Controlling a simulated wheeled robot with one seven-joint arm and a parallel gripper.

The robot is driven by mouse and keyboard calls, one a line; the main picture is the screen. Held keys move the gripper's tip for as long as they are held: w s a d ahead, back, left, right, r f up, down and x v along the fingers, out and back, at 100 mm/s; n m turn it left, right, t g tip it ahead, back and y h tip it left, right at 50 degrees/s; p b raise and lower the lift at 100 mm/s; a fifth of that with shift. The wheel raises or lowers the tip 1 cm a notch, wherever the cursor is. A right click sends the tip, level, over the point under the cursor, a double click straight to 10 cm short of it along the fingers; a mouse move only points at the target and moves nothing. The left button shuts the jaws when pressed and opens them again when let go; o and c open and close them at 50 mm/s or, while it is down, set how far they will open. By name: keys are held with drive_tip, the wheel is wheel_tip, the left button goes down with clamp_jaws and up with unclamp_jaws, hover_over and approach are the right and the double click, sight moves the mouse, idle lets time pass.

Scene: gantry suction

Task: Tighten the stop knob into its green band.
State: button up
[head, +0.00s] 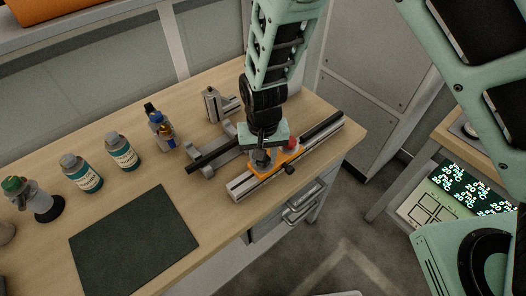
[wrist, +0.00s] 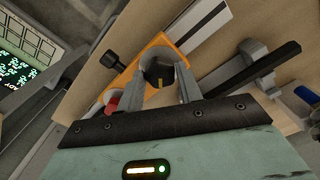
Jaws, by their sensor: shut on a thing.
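The stop knob (wrist: 159,73) is dark with a yellow mark on top and sits on an orange carriage (wrist: 150,51). My gripper (wrist: 162,82) is shut on this knob, one finger on each side. In the head view my gripper (head: 262,157) points down over the orange carriage (head: 287,157), which sits on a grey rail (head: 241,188); the gripper hides the knob there. A second black knob (wrist: 112,60) sticks out from the carriage's side. No green band shows in either view.
A red part (head: 293,142) stands on the carriage beside my gripper. A black bar on grey supports (head: 207,158) lies to the left, with a grey bracket (head: 213,104) behind. Bottles (head: 122,151) and a dark mat (head: 134,240) are farther left.

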drive_tip(key=o, duration=1)
drive_tip(key=shift+r, duration=0.1)
wheel_tip(320, 180, up, 17)
drive_tip(key=b, duration=0.2)
drive_tip(key=shift+r+b, duration=0.15)
drive_tip(key=shift+b, duration=0.25)
